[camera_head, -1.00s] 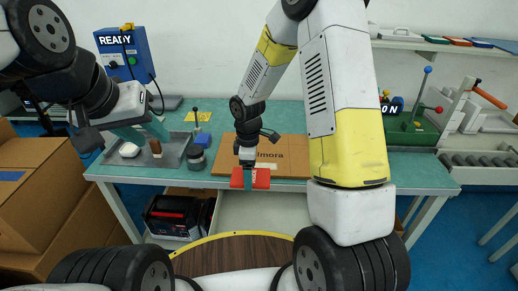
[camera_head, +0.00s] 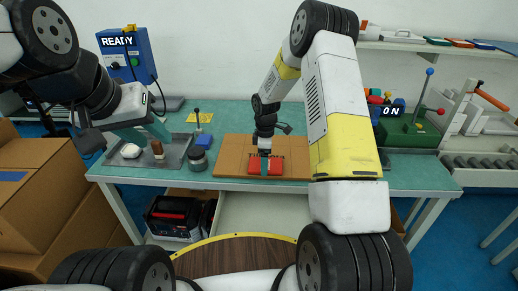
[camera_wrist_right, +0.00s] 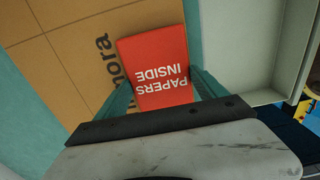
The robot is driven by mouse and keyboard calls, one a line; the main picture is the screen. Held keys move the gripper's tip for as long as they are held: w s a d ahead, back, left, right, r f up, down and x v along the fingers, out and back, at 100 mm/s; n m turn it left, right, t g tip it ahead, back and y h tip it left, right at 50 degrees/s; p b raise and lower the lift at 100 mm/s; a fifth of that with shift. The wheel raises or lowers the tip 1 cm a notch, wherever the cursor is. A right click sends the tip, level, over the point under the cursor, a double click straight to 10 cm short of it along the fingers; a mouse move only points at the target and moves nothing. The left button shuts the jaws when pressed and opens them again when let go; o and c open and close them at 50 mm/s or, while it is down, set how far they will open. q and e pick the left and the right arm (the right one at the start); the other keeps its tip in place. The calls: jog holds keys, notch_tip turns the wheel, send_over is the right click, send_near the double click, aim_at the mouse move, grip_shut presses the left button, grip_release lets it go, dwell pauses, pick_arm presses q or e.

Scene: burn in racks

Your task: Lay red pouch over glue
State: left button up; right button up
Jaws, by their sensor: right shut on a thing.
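The red pouch (camera_head: 265,167), printed "PAPERS INSIDE", is between the teal fingers of my right gripper (camera_head: 265,157). It also shows in the right wrist view (camera_wrist_right: 155,62), with a finger at each side edge. The pouch is over the front middle of a flat brown cardboard piece (camera_head: 228,160) on the table; I cannot tell if it touches the cardboard. Printed letters on the cardboard are partly covered by the pouch. I cannot make out any glue; the pouch and gripper hide part of the cardboard. My left gripper (camera_head: 143,133) is open and empty near a grey tray.
The grey tray (camera_head: 176,142) on the left holds a white item and a brown item. A dark jar (camera_head: 197,158) stands beside it. A yellow note (camera_head: 199,118) lies behind. A green box (camera_head: 405,133) with levers is at the right. An open drawer (camera_head: 262,215) is below the table front.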

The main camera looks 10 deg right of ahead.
jog(key=o, duration=1.3)
jog(key=shift+f, duration=0.1)
jog(key=s+d+r+m+t, duration=0.1)
jog(key=s+r+m, duration=0.15)
jog(key=r, duration=0.95)
jog(key=s+r+m+t, duration=0.1)
jog(key=s+r, duration=0.2)
jog(key=r, duration=0.9)
jog(key=s+r+m+t, duration=0.1)
jog(key=s+r+m, duration=0.2)
jog(key=s, duration=0.5)
jog(key=s+r+m+t+y, duration=0.1)
jog(key=s+r+m, duration=0.3)
jog(key=s, duration=0.4)
jog(key=s+r+m+t+y, duration=0.1)
jog(key=s+r+m+t, duration=0.1)
jog(key=s, duration=0.6)
jog(key=r+m, duration=0.1)
jog(key=m, duration=0.1)
jog(key=shift+s+d+r+m, duration=0.2)
jog(key=shift+d+r+m, duration=0.05)
jog(key=shift+m, duration=0.1)
